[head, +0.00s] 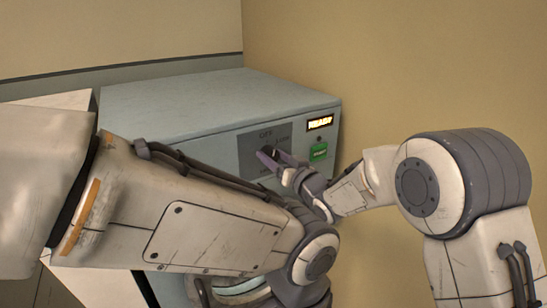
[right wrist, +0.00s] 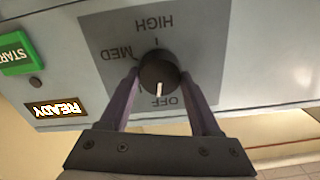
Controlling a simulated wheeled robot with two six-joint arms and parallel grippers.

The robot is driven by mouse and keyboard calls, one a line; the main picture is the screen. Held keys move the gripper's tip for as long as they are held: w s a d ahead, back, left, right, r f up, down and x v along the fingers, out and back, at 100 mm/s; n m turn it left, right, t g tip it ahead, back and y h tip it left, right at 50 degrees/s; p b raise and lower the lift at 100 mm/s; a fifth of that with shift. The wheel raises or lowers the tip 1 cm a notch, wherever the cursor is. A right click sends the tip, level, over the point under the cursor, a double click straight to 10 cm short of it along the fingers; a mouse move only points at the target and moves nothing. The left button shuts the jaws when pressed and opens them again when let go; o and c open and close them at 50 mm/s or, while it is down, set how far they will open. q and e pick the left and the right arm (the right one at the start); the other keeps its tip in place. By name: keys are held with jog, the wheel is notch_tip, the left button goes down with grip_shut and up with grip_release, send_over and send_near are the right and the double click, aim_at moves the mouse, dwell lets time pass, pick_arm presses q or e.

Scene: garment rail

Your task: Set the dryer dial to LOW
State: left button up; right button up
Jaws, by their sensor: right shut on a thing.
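The dryer (head: 200,105) is a pale blue-grey box against the wall. Its dial (right wrist: 158,70) is a round dark knob on a grey panel (right wrist: 205,35), and the head view shows the same panel (head: 249,152). In the right wrist view, where the lettering is upside down, the dial's white pointer mark points at OFF. MED and HIGH are readable there; LOW is hidden, probably behind a finger. My right gripper (right wrist: 160,80) is shut on the dial, one finger on each side; the head view shows it (head: 272,158) at the panel. My left gripper is not visible.
A lit READY display (head: 320,123) and a green START button (head: 319,152) are to the right of the dial panel. My left arm crosses in front of the dryer, close below the right gripper. The tan wall (head: 400,60) is bare.

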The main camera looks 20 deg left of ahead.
jog(key=m, duration=0.4)
jog(key=shift+w+d+m, duration=0.1)
jog(key=shift+m, duration=0.2)
jog(key=shift+w+f+m+p, duration=0.1)
jog(key=shift+m+p, duration=0.55)
jog(key=shift+m, duration=1.65)
jog(key=o, duration=1.4)
jog(key=shift+c, duration=0.2)
jog(key=shift+d, duration=0.1)
jog(key=b+v, duration=0.2)
jog(key=v, duration=0.8)
